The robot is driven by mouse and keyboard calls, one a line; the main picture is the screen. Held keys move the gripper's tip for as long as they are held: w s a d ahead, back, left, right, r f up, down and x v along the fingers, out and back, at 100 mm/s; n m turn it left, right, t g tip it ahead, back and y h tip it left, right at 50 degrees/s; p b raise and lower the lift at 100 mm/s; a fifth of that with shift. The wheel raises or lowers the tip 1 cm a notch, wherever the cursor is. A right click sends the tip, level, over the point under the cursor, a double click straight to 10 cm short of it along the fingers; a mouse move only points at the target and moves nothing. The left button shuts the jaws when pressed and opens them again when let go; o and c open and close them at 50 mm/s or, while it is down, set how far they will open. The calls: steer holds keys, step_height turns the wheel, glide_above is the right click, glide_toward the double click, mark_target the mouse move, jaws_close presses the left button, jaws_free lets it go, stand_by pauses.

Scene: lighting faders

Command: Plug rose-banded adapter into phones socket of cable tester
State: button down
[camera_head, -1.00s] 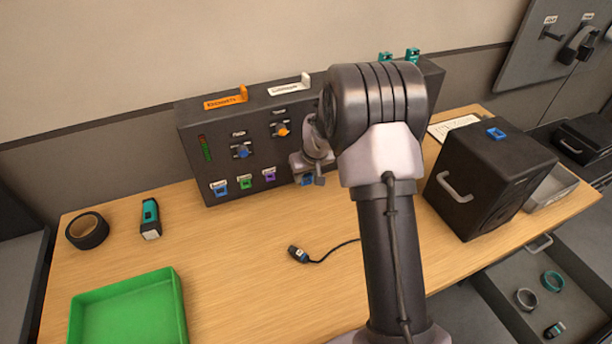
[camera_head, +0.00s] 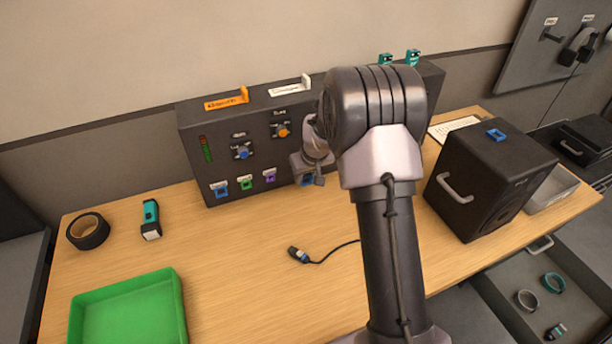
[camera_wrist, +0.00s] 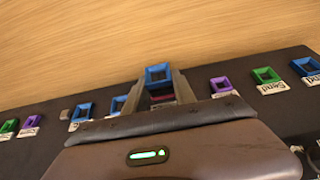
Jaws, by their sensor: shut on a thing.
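My gripper (camera_wrist: 161,86) is shut on a small adapter (camera_wrist: 161,97) with a rose band, seen between the fingers in the wrist view. A blue square frame (camera_wrist: 158,74) shows at the fingertips; I cannot tell whether it belongs to the adapter or to a socket. The cable tester (camera_head: 222,188) is the long dark box at the back of the table. Its sockets, blue, green and purple, line its lower edge on both sides of the gripper in the wrist view. I cannot read which one is phones. In the head view my arm hides most of the gripper and the tester's right part.
A short cable with a dark plug (camera_head: 298,254) lies on the table before the tester. A black speaker box (camera_head: 462,200) stands at the right. A green tray (camera_head: 125,312), a tape roll (camera_head: 88,231) and a teal torch (camera_head: 151,218) are at the left. The table's middle is mostly bare.

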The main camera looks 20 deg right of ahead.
steer(key=c, duration=0.9)
jaws_free()
steer(key=shift+w, duration=0.2)
steer(key=shift+c, duration=0.2)
